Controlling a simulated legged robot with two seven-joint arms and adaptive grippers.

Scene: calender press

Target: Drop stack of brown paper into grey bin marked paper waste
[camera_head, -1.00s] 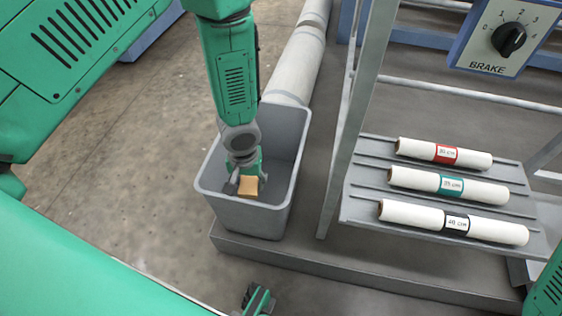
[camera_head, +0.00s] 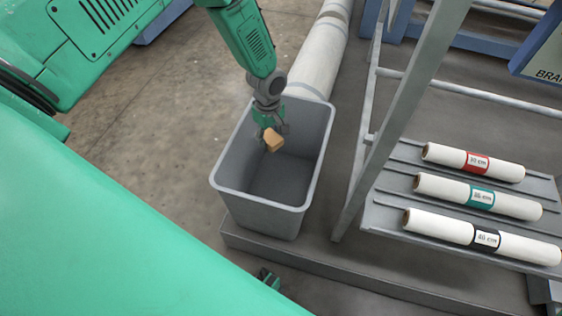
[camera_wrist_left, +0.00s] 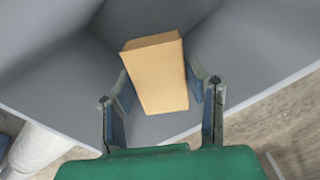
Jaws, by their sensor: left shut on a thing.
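The stack of brown paper (camera_head: 273,141) is a small tan block. My left gripper (camera_head: 271,134) is shut on it, with a finger on each side. The stack (camera_wrist_left: 155,76) also shows between the fingers in the left wrist view, with the bin's inside behind it. The grey bin (camera_head: 262,214) is open at the top. The gripper and stack are over its opening, towards the far side; their exact height is hard to tell. No marking shows on the bin. A small green and dark part, perhaps my right gripper (camera_head: 268,279), shows at the bottom, mostly hidden.
The bin stands by a low grey platform edge (camera_head: 300,258). A long white roll (camera_head: 317,60) lies behind it. To the right, a metal post (camera_head: 405,110) rises beside a rack with labelled white rolls (camera_head: 480,195). Bare concrete floor (camera_head: 150,130) is on the left.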

